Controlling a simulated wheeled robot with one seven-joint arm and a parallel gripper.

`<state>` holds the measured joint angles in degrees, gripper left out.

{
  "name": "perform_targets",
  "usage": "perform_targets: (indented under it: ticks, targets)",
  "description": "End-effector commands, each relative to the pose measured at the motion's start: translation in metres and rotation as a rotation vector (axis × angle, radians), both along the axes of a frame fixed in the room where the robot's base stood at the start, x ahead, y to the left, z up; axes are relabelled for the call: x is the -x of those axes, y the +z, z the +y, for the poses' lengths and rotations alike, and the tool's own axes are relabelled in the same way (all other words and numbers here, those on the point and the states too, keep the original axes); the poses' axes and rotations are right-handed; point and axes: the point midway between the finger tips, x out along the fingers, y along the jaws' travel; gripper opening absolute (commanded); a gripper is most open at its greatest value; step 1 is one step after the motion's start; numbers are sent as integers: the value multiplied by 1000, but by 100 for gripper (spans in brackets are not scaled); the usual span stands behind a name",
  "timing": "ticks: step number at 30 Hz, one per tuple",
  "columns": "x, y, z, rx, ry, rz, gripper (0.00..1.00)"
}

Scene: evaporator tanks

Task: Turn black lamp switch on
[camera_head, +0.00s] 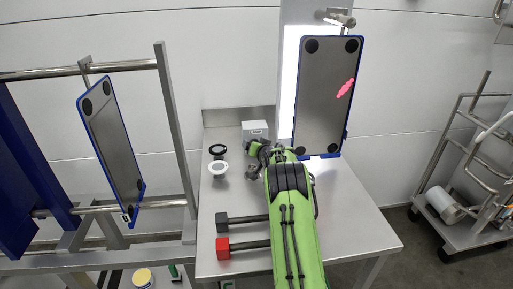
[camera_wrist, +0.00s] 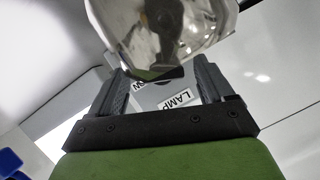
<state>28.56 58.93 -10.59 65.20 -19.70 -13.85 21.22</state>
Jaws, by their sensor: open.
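A small light grey box (camera_head: 255,129) with a label on its front stands at the back of the steel table. My gripper (camera_head: 258,152) is close in front of it, at the end of my green arm. In the wrist view my gripper (camera_wrist: 162,92) is open, with one finger on each side of a grey surface bearing a white LAMP label (camera_wrist: 174,101). A dark piece (camera_wrist: 168,74) shows above the label, probably the black switch. A shiny silver rounded thing (camera_wrist: 160,25) covers much of the upper view. Contact with the switch cannot be told.
A black ring (camera_head: 218,149) and a white round piece (camera_head: 218,169) lie left of my arm. Black (camera_head: 223,221) and red (camera_head: 223,248) block-headed tools lie nearer. A blue-edged plate (camera_head: 328,95) hangs before a bright white panel (camera_head: 289,85). The table's front right (camera_head: 355,230) is clear.

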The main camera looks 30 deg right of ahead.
Motion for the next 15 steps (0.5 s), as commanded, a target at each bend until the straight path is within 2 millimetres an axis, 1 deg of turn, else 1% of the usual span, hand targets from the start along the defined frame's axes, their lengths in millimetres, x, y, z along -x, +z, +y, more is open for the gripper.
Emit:
perform_targets:
  ticks: [2, 3, 13, 14, 15]
  targets:
    - [0, 0, 0, 0, 0, 0, 81]
    - [0, 0, 0, 0, 0, 0, 78]
    - [0, 0, 0, 0, 0, -1, 27]
    - [0, 0, 0, 0, 0, -1, 25]
    - [0, 0, 0, 5, 1, 1, 25]
